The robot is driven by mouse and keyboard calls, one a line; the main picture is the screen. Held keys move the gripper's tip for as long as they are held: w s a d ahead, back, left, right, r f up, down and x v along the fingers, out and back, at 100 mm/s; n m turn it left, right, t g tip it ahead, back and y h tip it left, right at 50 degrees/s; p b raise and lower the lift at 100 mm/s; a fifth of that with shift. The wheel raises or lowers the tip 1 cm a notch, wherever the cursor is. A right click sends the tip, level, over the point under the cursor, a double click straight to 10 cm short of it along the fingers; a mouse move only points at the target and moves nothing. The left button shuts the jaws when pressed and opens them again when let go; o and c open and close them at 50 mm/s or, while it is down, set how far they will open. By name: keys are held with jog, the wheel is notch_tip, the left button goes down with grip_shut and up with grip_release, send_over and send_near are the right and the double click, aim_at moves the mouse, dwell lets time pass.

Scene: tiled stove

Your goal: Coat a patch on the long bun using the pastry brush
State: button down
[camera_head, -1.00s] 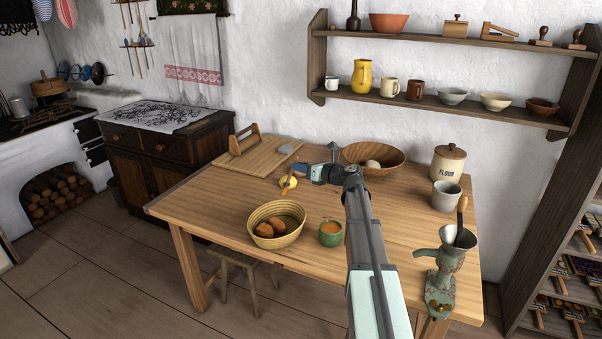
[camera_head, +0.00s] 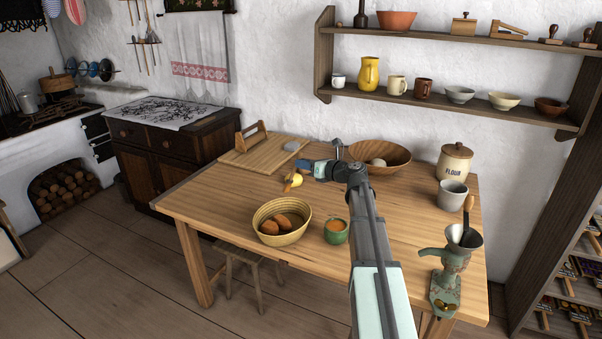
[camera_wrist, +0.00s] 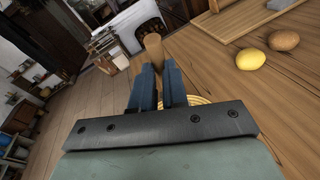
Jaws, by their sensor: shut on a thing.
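My gripper (camera_head: 302,165) is above the table, behind the basket, shut on the wooden handle of the pastry brush (camera_head: 289,184). In the wrist view, the handle's round end (camera_wrist: 153,43) stands out beyond the blue fingers (camera_wrist: 159,80); the bristles cannot be made out. Brown buns (camera_head: 281,221) lie in a round woven basket (camera_head: 262,237); I cannot tell surely which is the long bun. The brush is apart from them. A green cup (camera_head: 335,236) with orange contents stands right of the basket. In the wrist view, my gripper hides most of the basket (camera_wrist: 202,100).
A lemon (camera_head: 297,181) sits beside the brush in the picture; a brown roundish item (camera_wrist: 284,40) lies near it. A board (camera_head: 255,158), wooden bowl (camera_head: 385,164), flour jar (camera_head: 453,162), mug (camera_head: 452,196) and grinder (camera_head: 453,265) stand around. The table's front middle is clear.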

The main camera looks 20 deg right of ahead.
jog(key=s+a+r, duration=0.2)
jog(key=s+a, duration=0.2)
jog(key=shift+w+f, duration=0.15)
jog(key=shift+f, duration=2.25)
jog(key=shift+r, duration=0.1)
jog(key=shift+w+d+f, duration=1.05)
jog(key=shift+d+f, duration=0.8)
jog(key=shift+f, duration=2.05)
jog(key=s+a+r, duration=0.2)
jog(key=a+r, duration=0.1)
jog(key=r, duration=0.5)
jog(key=shift+a+r, duration=0.3)
jog(key=shift+a, duration=0.05)
jog(key=shift+d, duration=0.1)
